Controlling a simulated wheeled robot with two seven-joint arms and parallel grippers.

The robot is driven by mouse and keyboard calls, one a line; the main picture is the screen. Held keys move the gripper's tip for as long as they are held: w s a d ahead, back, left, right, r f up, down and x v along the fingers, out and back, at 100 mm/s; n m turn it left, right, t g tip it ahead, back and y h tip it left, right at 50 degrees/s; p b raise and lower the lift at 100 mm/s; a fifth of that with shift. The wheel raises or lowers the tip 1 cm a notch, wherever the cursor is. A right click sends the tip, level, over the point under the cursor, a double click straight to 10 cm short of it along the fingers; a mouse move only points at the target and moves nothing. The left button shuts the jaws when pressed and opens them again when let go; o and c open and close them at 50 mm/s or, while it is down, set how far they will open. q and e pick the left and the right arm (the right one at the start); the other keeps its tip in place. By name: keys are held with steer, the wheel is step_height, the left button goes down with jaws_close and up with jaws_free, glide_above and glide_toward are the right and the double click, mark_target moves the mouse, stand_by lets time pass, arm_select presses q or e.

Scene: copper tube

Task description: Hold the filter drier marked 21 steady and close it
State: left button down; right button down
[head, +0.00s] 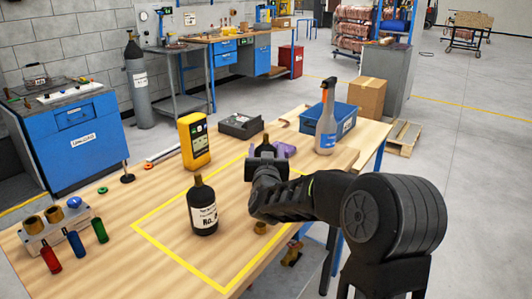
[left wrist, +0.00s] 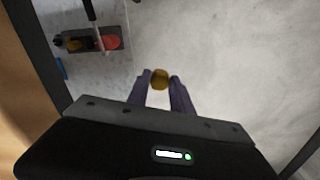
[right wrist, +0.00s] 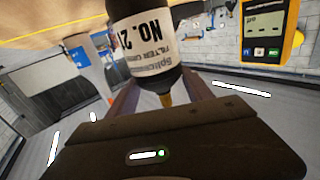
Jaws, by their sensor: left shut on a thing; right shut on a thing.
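A dark filter drier (head: 266,142) with a brown top stands behind my right gripper (head: 266,160). In the right wrist view it shows upside down as a black bottle (right wrist: 150,45) between my right gripper's purple fingers (right wrist: 160,95), its label reading "NO. 2" with the rest cut off and its brass neck towards me. My right gripper is shut on it. A second labelled dark drier (head: 203,210) stands upright inside the yellow outline. My left gripper (left wrist: 160,88) is shut on a round brass cap (left wrist: 160,78) above the floor; its arm is outside the head view.
Another brass piece (head: 260,228) lies near the table's front edge. A yellow meter (head: 195,140), a blue bin (head: 340,118) and a spray bottle (head: 326,125) stand behind. A fitting block (head: 60,228) and small coloured bottles are at left.

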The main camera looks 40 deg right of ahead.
steer(key=c, duration=0.9)
jaws_free()
steer(key=shift+f, duration=0.15)
steer(key=o, duration=0.5)
steer(key=shift+r, duration=0.25)
steer(key=v, duration=1.2)
steer(key=shift+a, duration=0.1)
